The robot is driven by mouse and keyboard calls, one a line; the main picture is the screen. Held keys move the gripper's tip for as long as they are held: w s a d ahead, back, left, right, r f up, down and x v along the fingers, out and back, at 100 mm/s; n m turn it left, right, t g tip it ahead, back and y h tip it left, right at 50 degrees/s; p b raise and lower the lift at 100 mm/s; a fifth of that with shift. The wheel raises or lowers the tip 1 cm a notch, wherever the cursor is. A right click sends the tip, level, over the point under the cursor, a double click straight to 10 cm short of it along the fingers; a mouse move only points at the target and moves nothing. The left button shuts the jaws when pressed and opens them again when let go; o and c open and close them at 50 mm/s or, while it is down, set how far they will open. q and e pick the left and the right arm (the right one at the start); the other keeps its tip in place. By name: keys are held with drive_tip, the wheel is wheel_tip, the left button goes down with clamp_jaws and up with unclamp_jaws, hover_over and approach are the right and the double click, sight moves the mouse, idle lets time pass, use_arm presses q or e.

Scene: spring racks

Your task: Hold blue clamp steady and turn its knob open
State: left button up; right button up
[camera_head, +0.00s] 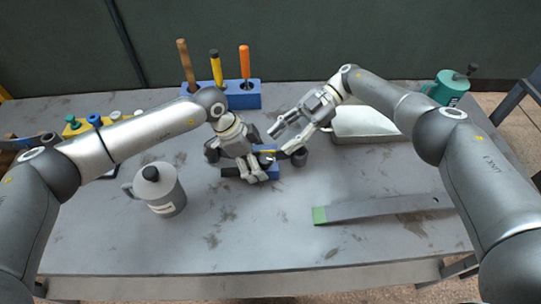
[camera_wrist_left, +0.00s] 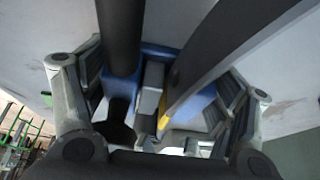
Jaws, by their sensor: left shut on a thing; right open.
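The blue clamp (camera_head: 271,171) stands on the grey table near the middle, mostly hidden by my grippers. My left gripper (camera_head: 252,166) is shut on it from the left. The left wrist view shows the clamp's blue body (camera_wrist_left: 205,108) between the two fingers of my left gripper (camera_wrist_left: 160,115), with dark bars and a yellow strip crossing in front. My right gripper (camera_head: 281,142) is open, with its fingers above and to the right of the clamp. A dark round piece (camera_head: 299,158) shows right of the clamp; I cannot tell whether it is the knob.
A blue rack (camera_head: 240,98) with several upright-handled tools stands behind. A grey oil can (camera_head: 160,190) is at the left, a metal tray (camera_head: 362,125) at the back right. The front middle of the table is clear.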

sight(271, 158)
drive_tip(key=d+m+t, duration=0.1)
drive_tip(key=d+t+y, duration=0.1)
drive_tip(key=d+r+m, duration=0.1)
drive_tip(key=shift+s+d+r+m+t, duration=0.1)
drive_tip(key=shift+s+d+m+t, duration=0.2)
drive_tip(key=shift+d+t, duration=0.1)
drive_tip(key=s+d+r+m+t+y, duration=0.2)
drive_tip(key=s+d+r+m+t, duration=0.1)
drive_tip(key=s+m, duration=0.2)
drive_tip(key=shift+t, duration=0.3)
drive_tip(key=x, duration=1.2)
drive_tip(key=shift+s+d+f, duration=0.1)
drive_tip(key=shift+d+f, duration=0.05)
drive_tip(key=shift+f, duration=0.2)
